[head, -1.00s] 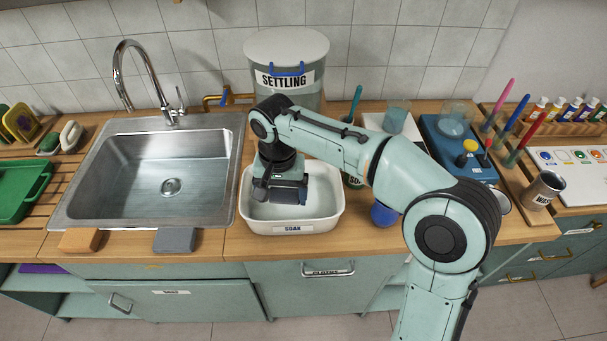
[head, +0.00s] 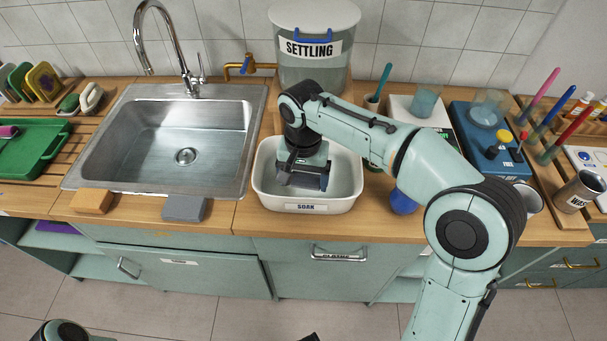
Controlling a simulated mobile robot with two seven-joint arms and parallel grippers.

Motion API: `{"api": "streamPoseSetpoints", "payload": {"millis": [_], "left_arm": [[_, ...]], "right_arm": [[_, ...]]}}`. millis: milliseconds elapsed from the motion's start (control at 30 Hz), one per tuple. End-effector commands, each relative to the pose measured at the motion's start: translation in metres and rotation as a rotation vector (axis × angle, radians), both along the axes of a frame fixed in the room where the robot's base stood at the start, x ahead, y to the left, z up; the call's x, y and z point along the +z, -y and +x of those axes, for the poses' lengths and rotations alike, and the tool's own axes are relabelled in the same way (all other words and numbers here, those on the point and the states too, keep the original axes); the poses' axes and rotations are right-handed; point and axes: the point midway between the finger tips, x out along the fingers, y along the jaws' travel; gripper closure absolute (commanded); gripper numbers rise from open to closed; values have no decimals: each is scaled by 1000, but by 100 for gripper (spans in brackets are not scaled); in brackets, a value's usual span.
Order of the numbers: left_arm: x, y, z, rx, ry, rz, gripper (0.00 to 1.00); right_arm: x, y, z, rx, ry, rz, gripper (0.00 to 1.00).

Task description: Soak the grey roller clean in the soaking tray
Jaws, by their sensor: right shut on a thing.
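The soaking tray (head: 305,207) is a white tub labelled SOAK, with water in it, on the wooden counter right of the sink. My right gripper (head: 303,172) points down inside the tray and is shut on the grey roller (head: 301,181). The roller shows as a dark grey cylinder low in the tray, partly hidden by the gripper. I cannot tell how deep it sits in the water.
The SETTLING bucket (head: 313,75) stands behind the tray. The steel sink (head: 170,150) is empty, with an orange sponge (head: 93,201) and a grey block (head: 185,208) at its front edge. A blue round thing (head: 402,203) and a cup with a brush stand close right.

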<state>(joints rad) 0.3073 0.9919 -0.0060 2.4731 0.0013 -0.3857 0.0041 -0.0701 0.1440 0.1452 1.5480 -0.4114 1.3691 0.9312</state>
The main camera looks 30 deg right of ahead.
Motion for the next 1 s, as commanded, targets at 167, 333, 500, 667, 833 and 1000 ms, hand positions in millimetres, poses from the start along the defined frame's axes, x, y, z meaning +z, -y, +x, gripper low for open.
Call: {"api": "streamPoseSetpoints", "payload": {"millis": [167,333,500,667,833,1000], "left_arm": [[-20,0,-6,0,-8,0,57],[-35,0,-8,1,-6,0,57],[-49,0,-8,3,1,2,57],[-58,-1,-2,8,23,6,57],[-61,-1,1,10,32,8,57],[-60,0,1,10,34,7,57]], "right_arm": [[-22,0,0,0,-1,0,45],[-40,0,0,-1,-1,0,44],[-57,0,0,-1,-2,0,44],[-70,0,-1,-1,-4,1,44],[-75,-1,-1,-1,-7,1,44],[-75,-1,-2,-1,-10,3,44]]}}
